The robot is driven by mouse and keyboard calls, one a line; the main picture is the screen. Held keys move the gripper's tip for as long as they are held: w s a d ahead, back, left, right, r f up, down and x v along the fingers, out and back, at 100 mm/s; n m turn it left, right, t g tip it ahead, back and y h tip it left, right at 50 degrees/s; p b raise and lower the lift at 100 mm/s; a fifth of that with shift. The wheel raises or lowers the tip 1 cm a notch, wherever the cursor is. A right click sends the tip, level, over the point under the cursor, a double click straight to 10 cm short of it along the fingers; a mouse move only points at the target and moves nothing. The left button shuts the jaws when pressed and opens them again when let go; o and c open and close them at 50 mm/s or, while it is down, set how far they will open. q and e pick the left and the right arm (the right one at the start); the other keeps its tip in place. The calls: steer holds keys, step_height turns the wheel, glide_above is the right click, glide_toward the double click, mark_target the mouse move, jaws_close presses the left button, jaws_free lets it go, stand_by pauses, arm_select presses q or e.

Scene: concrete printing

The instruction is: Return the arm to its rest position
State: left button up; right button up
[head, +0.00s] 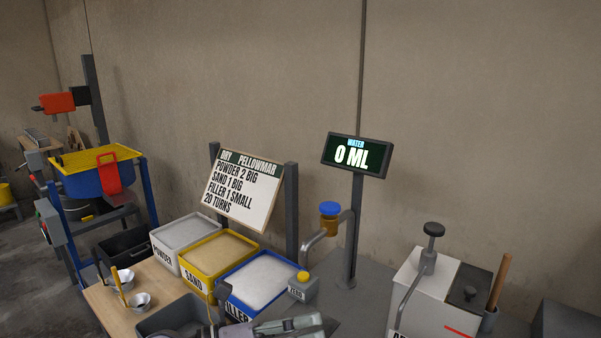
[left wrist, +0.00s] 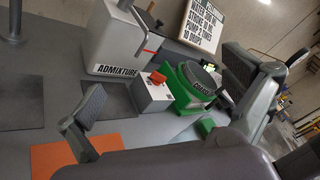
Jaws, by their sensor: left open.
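My left gripper (head: 272,328) shows only in part at the bottom edge of the head view, in front of the filler bin. In the left wrist view its two fingers (left wrist: 163,92) are spread wide apart, with nothing held between them. Beyond the fingers are the grey worktop and a white box with a red button (left wrist: 153,92). My right gripper is in neither view.
Powder (head: 184,229), sand (head: 222,251) and filler (head: 262,279) bins stand left of the water tap (head: 325,232). The display reads 0 ML (head: 357,155). The admixture dispenser (head: 424,290) stands right. A green round-topped device (left wrist: 195,88) and an orange mat (left wrist: 62,157) show in the wrist view.

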arm_select(q)
step_height(320, 180, up, 7)
steer(key=a+n+t+h, duration=0.2)
steer(key=a+n+t, duration=0.1)
steer(key=n+t, duration=0.45)
steer(key=w+a+f+n+t+y, duration=0.1)
steer(key=w+a+n+t+y, duration=0.2)
steer(key=a+n+t+y, duration=0.85)
steer(key=s+a+f+n+g+y, duration=0.1)
steer(key=a+f+n+g+y, duration=0.3)
steer(key=f+n, duration=0.35)
steer(key=s+a+f+n+g+y, duration=0.2)
steer(key=a+f+n+g+y, duration=0.15)
steer(key=f+n, duration=0.35)
steer(key=s+f+n+g, duration=0.3)
steer(key=s+f+g, duration=0.45)
steer(key=s, duration=0.35)
steer(key=s+f+n+g, duration=0.2)
steer(key=s+f+g, duration=0.4)
steer(key=s+f, duration=0.4)
steer(key=s+d+f+g+h, duration=0.1)
steer(key=s+f, duration=0.1)
steer(key=f, duration=1.2)
steer(key=s+f, duration=0.2)
steer(key=f, duration=1.1)
steer(key=s+a+f+g, duration=0.1)
steer(key=s+a+f, duration=0.1)
steer(key=s+f, duration=1.2)
steer(key=shift+s+a+f+g, duration=0.3)
steer(key=shift+s, duration=0.2)
